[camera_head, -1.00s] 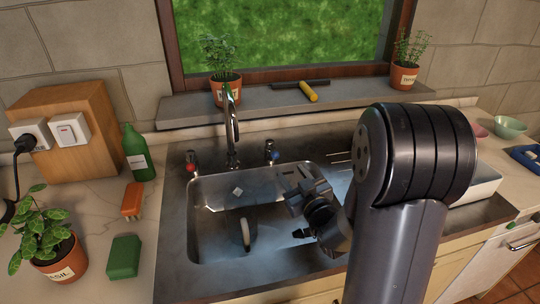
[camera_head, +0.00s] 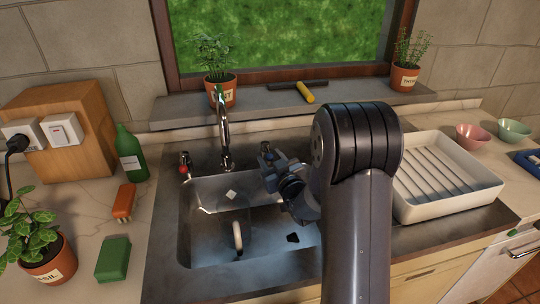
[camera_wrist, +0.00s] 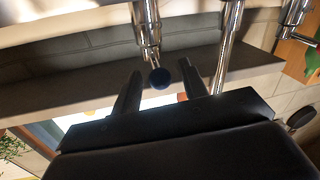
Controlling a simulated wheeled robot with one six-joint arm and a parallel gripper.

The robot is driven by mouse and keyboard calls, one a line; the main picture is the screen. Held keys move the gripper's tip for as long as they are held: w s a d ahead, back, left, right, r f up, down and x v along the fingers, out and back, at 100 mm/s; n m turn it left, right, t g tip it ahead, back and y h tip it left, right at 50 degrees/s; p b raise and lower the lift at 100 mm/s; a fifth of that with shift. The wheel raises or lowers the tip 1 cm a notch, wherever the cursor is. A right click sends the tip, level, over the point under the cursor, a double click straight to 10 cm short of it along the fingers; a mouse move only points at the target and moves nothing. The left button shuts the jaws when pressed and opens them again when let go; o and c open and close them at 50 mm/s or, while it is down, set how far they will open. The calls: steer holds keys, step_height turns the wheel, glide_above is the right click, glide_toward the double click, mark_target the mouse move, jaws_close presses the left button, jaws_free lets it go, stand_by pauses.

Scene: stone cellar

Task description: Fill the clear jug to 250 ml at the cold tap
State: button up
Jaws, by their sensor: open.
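The clear jug stands in the sink (camera_head: 190,225) and is hard to make out. Its pale handle (camera_head: 238,237) shows best, and I cannot read a water level or marks. The chrome spout (camera_head: 224,128) rises behind the sink, above the jug's side of the basin; I see no clear stream. The cold tap's blue knob (camera_wrist: 160,77) lies between my gripper's fingers in the wrist view. My gripper (camera_head: 270,172) is open at the cold tap, partly covering it in the head view. I cannot tell if the fingers touch the knob.
The red-marked tap (camera_head: 184,166) is left of the spout. A white drying rack (camera_head: 450,205) stands right of the sink. A green bottle (camera_head: 131,155), an orange brush (camera_head: 124,201) and a green sponge (camera_head: 113,259) sit left. A window sill (camera_head: 180,108) runs behind.

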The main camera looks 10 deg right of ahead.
steer(key=shift+w+a, duration=0.1)
steer(key=shift+w, duration=0.45)
jaws_close()
